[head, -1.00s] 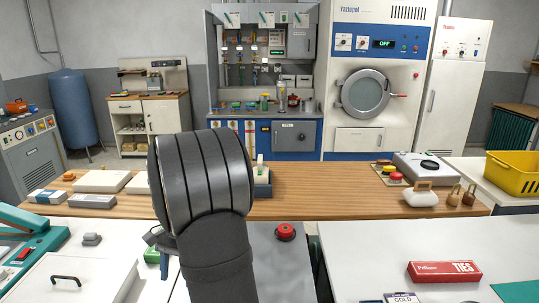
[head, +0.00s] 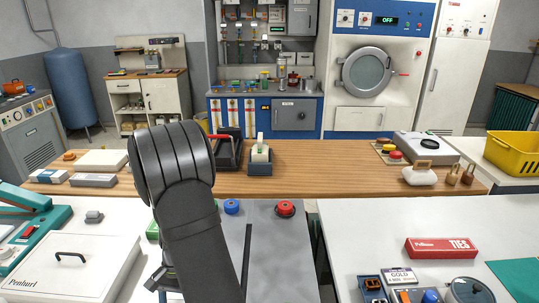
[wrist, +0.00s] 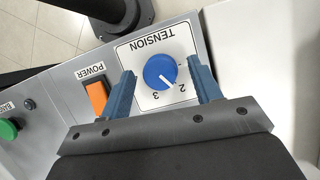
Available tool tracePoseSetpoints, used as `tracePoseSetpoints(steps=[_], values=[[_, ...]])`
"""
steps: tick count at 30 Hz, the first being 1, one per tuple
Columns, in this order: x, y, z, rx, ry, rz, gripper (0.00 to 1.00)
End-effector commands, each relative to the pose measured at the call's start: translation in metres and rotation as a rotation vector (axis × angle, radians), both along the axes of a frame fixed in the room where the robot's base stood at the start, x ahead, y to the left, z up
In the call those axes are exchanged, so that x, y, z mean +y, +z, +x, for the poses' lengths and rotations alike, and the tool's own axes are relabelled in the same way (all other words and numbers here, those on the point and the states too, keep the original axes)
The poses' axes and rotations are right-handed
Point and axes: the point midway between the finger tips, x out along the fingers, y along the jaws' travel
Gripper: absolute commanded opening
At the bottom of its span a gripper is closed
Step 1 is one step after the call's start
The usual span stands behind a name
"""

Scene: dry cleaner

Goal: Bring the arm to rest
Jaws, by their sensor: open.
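My gripper (wrist: 163,92) is open and empty in the wrist view, with its two blue fingers apart. Between and beyond the fingers is a blue tension knob (wrist: 160,72) on a white plate; I cannot tell how far it is from the fingertips. An orange power switch (wrist: 96,97) sits left of the left finger. In the head view my arm rises in front of the grey machine top (head: 285,250), and its end hangs low to the left, mostly hidden behind the arm.
A green button (wrist: 9,129) is at the wrist view's left edge. In the head view, a red button (head: 285,208) and a blue knob (head: 232,207) top the grey machine. A white lidded box (head: 68,265) stands left. A red ties box (head: 441,248) lies right. The wooden counter (head: 330,175) is behind.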

Motion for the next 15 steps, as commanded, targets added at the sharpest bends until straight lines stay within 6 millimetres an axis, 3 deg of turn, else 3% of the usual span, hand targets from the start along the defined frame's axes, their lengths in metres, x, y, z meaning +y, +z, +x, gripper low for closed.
tracePoseSetpoints(steps=[15], values=[[0.0046,0.0001,-0.0021,0.001,0.715,-0.003,0.58]])
